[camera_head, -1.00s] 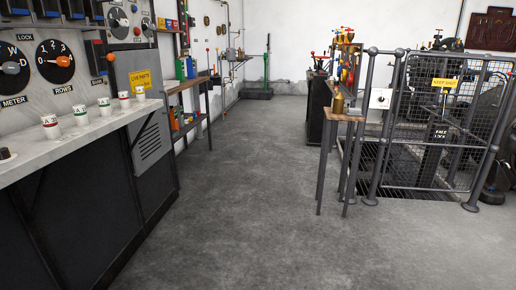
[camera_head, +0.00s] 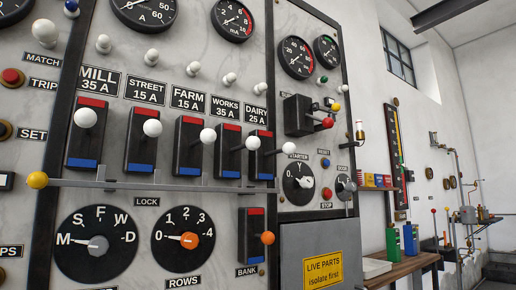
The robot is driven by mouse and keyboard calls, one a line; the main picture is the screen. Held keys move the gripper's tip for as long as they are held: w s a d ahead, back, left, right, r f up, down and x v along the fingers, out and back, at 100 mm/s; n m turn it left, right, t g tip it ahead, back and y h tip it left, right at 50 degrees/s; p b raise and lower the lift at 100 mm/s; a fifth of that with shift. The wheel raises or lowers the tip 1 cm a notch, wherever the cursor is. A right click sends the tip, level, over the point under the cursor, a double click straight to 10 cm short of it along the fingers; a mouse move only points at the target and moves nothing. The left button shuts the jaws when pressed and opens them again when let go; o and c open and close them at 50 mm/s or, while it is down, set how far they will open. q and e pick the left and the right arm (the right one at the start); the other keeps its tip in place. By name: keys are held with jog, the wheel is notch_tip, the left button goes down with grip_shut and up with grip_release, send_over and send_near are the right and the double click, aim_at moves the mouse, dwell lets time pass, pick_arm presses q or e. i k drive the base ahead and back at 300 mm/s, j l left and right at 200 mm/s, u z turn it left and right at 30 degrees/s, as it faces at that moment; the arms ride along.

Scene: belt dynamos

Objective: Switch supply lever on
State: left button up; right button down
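No label in the camera_head view legibly reads "supply". A marble switchboard fills the left and middle. A row of black switches with white ball levers is labelled MILL (camera_head: 85,117), STREET (camera_head: 152,128), FARM (camera_head: 207,136), WORKS (camera_head: 252,144) and DAIRY (camera_head: 281,143). A grey bar (camera_head: 140,187) with a yellow ball end runs below them, by the word LOCK. The BANK switch (camera_head: 267,238) has an orange ball. On the right panel, a black box carries a lever with a red ball (camera_head: 327,123); its label is too small to read. Neither gripper is in view.
Below are a black S-F-W-D dial (camera_head: 97,245) and the ROWS dial (camera_head: 184,240). A grey cover with a yellow LIVE PARTS sign (camera_head: 323,270) is at lower right. Beyond it stand a wooden bench (camera_head: 405,266), green and blue containers, and wall pipework.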

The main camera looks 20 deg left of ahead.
aim_at(328, 123)
jog(key=i+j+u, duration=0.1)
jog(key=i+u, duration=0.35)
jog(key=i+l+u, duration=0.15)
jog(key=i+u, duration=0.35)
jog(key=i, duration=0.1)
